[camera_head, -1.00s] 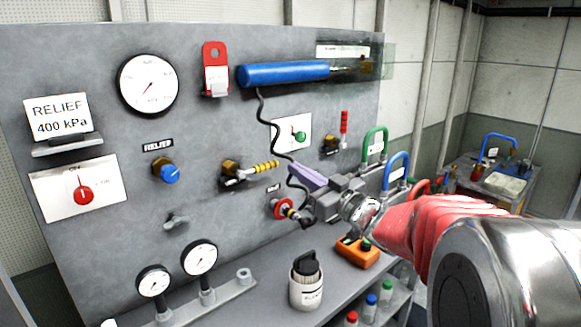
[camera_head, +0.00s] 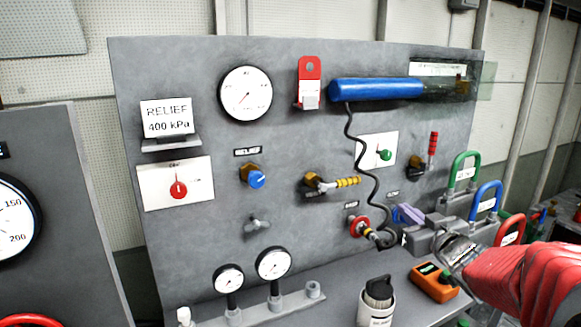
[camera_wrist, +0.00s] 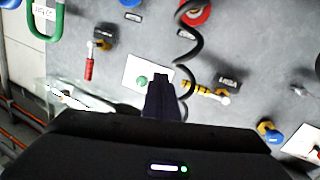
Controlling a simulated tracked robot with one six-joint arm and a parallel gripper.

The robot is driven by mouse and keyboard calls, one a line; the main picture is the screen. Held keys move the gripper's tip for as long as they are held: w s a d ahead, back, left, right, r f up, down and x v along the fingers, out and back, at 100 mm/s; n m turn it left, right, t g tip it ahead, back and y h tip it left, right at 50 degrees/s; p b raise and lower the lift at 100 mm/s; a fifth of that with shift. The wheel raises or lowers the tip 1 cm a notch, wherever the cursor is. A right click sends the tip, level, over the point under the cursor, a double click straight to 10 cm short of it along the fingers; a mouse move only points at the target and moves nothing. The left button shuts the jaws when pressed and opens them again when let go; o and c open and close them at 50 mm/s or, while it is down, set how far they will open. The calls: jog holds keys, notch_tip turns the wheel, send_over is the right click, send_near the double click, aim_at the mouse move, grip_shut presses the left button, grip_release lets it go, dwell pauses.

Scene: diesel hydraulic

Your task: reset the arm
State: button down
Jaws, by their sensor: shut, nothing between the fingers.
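My gripper (camera_head: 402,212) is at the right of the head view, in front of the lower right part of the grey panel (camera_head: 200,220). Its purple fingers are together with nothing between them. The red-sleeved arm reaches in from the right edge. In the wrist view the dark fingers (camera_wrist: 163,98) point at the panel, in front of the white plate with the green knob (camera_wrist: 141,81). The black coiled cord (camera_head: 362,160) hangs from the blue cylinder (camera_head: 375,89) and passes close to my gripper; I cannot tell whether they touch.
Green, blue and red padlocks (camera_head: 488,198) hang just right of my gripper. An orange meter (camera_head: 432,284) and a white tub (camera_head: 375,308) stand on the shelf below. Gauges, valves and a red-handled lever (camera_head: 433,145) project from the panel. Another gauge panel (camera_head: 60,200) stands at left.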

jog(key=s+d+f+m+g+h, duration=0.3)
jog(key=s+d+f+h, duration=0.1)
jog(key=d+f+h, duration=0.15)
jog(key=s+f+m+g, duration=0.2)
jog(key=s+f+g, duration=0.3)
jog(key=s, duration=0.5)
jog(key=s+a+n+g+y, duration=0.1)
jog(key=s+a+g+y, duration=0.2)
jog(key=s+a, duration=1.6)
jog(key=shift+s+a+f+n, duration=0.2)
jog(key=shift+s+a+n, duration=0.15)
jog(key=shift+s, duration=0.3)
jog(key=shift+y, duration=0.25)
